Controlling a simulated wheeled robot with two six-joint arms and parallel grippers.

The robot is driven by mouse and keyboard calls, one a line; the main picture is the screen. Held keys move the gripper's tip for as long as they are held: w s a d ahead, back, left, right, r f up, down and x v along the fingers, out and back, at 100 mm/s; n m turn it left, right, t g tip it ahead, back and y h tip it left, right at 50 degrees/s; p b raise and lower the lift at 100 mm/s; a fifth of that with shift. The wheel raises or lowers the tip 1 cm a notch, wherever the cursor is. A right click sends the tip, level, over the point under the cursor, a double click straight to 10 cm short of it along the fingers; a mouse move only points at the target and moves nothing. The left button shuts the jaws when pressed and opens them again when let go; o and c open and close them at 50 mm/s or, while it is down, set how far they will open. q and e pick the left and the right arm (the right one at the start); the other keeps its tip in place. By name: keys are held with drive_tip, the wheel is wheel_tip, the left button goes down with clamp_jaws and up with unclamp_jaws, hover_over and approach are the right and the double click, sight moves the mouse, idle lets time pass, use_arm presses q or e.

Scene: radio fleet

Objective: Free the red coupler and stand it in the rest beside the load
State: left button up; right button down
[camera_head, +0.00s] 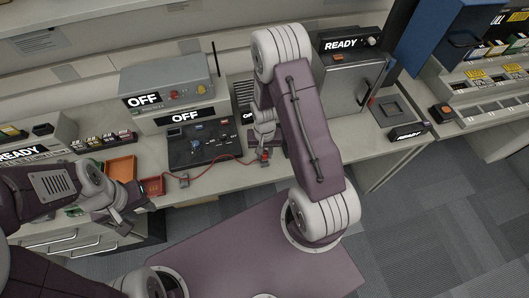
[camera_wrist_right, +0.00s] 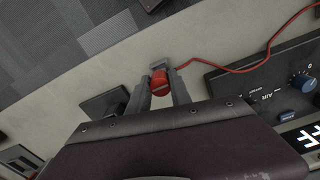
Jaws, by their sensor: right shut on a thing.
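The red coupler (camera_wrist_right: 160,86) sits between the two fingers of my right gripper (camera_wrist_right: 160,76) in the right wrist view, and the gripper is shut on it. In the head view, the coupler (camera_head: 265,156) shows as a small red spot at the bench front, below my right arm. A red cable (camera_wrist_right: 235,70) leads away from beside the coupler. A small grey piece lies just past the fingertips; I cannot tell whether the coupler touches it. My left gripper (camera_head: 127,212) is over the bench's front edge at left, away from the coupler; its finger gap is unclear. I cannot make out the load's rest.
A dark control panel (camera_head: 198,143) with knobs stands left of the coupler, below a grey unit marked OFF (camera_head: 168,84). An orange tray (camera_head: 121,169) and a red tray (camera_head: 152,186) lie at left. A cabinet marked READY (camera_head: 345,80) stands right of my arm.

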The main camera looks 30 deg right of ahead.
drive_tip(key=shift+f+b, duration=1.25)
drive_tip(key=shift+f, duration=0.5)
drive_tip(key=c, duration=1.1)
unclamp_jaws()
drive_tip(key=shift+r, duration=0.1)
wheel_tip(320, 180, up, 9)
